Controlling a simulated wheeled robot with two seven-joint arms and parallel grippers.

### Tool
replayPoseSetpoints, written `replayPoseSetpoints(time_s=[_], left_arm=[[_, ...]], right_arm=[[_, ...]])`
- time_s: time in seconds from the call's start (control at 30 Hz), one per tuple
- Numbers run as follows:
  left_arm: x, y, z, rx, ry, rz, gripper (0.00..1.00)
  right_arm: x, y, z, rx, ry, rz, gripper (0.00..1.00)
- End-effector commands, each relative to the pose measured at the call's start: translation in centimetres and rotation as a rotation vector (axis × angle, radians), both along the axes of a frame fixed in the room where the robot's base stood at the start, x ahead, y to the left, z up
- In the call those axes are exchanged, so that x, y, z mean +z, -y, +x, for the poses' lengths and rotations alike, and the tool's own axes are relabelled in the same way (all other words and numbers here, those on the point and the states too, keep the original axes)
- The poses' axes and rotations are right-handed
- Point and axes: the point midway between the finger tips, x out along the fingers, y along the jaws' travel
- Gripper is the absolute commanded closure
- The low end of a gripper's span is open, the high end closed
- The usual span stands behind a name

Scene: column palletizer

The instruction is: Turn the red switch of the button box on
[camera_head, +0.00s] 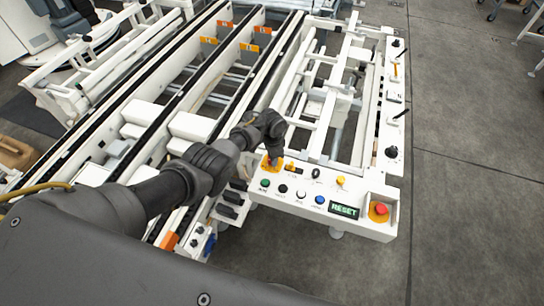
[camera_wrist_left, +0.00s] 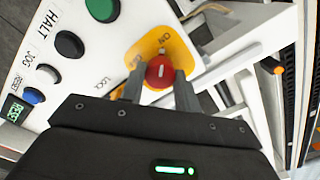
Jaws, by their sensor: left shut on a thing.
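The button box (camera_head: 268,193) is a white panel at the front end of the conveyor frame. Its red switch (camera_wrist_left: 160,70) sits on a yellow plate (camera_wrist_left: 172,41) with ON and OFF lettering; a white mark on the knob points up towards ON in the wrist view. My left gripper (camera_wrist_left: 159,84) is shut on the red switch, one finger on each side of it. In the head view the left gripper (camera_head: 272,158) comes down over the switch and mostly hides it; the yellow plate's edge shows. My right gripper is not in view.
The panel also carries a green button (camera_head: 265,183), black, white and blue buttons, a RESET display (camera_head: 344,210) and a red emergency button (camera_head: 381,209) on yellow. Conveyor rails (camera_head: 205,75) run behind. Grey floor (camera_head: 470,180) is open on the right.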

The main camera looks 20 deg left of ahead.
Motion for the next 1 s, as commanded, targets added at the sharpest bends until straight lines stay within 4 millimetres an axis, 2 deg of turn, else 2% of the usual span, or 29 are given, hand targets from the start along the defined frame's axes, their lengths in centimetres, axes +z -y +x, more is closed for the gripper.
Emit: replayPoseSetpoints(time_s=[0.57, 0.6, 0.73, 1.0], left_arm=[[0.19, 0.11, 0.19, -0.032, 0.005, -0.002, 0.91], [0.19, 0.1, 0.2, -0.032, 0.005, -0.002, 0.64], [0.14, 0.06, 0.13, -0.031, 0.004, -0.002, 0.47], [0.11, -0.01, 0.05, -0.029, 0.002, -0.001, 0.46]], right_arm=[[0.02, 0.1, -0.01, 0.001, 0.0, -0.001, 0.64], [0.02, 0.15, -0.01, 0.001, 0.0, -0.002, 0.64], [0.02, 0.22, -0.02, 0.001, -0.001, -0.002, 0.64], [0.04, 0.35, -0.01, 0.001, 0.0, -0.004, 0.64]])
